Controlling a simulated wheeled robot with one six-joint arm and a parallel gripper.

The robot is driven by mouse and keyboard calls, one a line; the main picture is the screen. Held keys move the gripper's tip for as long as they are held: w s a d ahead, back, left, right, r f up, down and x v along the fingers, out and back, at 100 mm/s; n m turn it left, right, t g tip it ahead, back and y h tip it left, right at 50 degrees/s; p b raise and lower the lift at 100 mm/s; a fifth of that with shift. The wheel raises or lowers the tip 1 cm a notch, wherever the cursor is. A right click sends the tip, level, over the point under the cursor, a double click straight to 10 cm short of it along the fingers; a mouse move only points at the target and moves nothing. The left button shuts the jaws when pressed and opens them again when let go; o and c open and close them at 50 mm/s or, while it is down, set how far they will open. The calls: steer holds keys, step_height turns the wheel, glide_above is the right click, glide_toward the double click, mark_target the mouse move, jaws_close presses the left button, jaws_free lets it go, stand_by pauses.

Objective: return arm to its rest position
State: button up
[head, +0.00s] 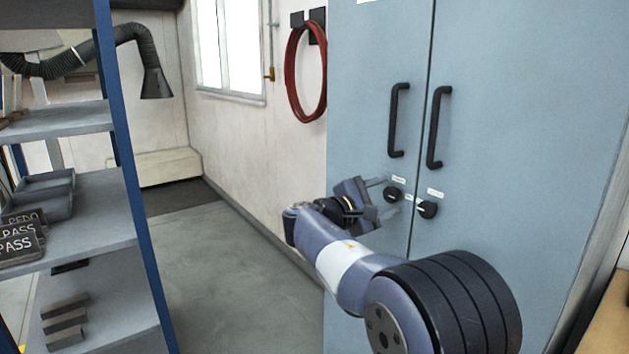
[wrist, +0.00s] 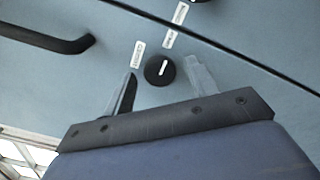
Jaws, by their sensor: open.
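My arm reaches from the lower right of the head view toward a closed blue-grey two-door cabinet (head: 520,110). My gripper (head: 388,198) is at the cabinet front, with its fingers apart near the left black knob (head: 392,194). In the wrist view my open gripper (wrist: 160,85) has one finger on each side of this round knob (wrist: 160,70), which bears a white pointer line. Whether the fingers touch the knob I cannot tell. A second black knob (head: 427,208) is on the right door. Small white labels sit by the knobs.
Black vertical handles (head: 398,120) and (head: 438,127) stick out above the knobs. A shelf rack (head: 90,205) with trays and signs stands at the left. A red hose coil (head: 307,72) hangs on the wall. The grey floor (head: 225,275) between rack and cabinet is clear.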

steer(key=n+p, duration=0.5)
steer(key=shift+r, duration=0.2)
steer(key=n+p, duration=0.4)
steer(key=n, duration=0.1)
steer(key=v, duration=0.3)
steer(key=shift+s+a+f, duration=0.1)
steer(key=shift+a+f, duration=0.15)
steer(key=shift+s+a+b, duration=0.3)
steer(key=shift+s+a, duration=0.15)
steer(key=shift+a, duration=0.1)
steer(key=shift+f, duration=0.1)
